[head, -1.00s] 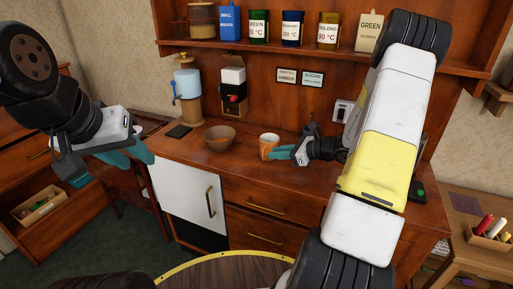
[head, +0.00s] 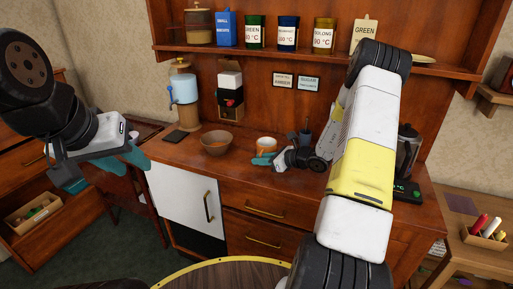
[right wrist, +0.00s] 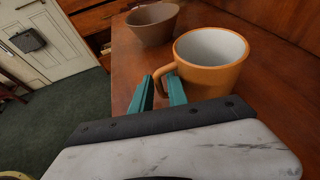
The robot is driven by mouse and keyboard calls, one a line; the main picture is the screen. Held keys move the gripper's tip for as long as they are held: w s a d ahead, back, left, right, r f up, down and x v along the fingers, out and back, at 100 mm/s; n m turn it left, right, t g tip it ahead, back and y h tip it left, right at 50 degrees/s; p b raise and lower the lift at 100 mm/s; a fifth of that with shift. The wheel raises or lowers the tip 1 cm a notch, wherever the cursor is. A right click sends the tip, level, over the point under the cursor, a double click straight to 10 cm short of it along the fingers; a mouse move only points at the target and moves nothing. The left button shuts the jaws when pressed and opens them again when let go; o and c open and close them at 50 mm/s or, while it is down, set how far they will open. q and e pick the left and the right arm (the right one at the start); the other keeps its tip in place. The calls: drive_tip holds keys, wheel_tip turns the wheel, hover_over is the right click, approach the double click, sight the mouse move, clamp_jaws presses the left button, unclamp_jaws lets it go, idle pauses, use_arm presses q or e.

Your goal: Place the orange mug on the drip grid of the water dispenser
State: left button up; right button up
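The orange mug (head: 266,145) stands upright on the wooden counter, its handle toward my right gripper in the right wrist view (right wrist: 215,72). My right gripper (right wrist: 161,84) is open, with its teal fingertips on either side of the handle; I cannot tell whether they touch it. In the head view the right gripper (head: 264,160) is just in front of the mug. The water dispenser (head: 183,90), with a blue tank and tap, stands at the counter's back left. A dark flat square (head: 176,136), apparently the drip grid, lies before it. My left gripper (head: 104,172) is empty, left of the counter.
A brown bowl (head: 217,143) sits between the dark square and the mug, and shows behind the mug in the right wrist view (right wrist: 153,24). A black-and-white box with a red part (head: 230,95) is on the back panel. A glass pot (head: 408,150) stands at right.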

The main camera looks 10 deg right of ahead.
clamp_jaws()
idle(1.3)
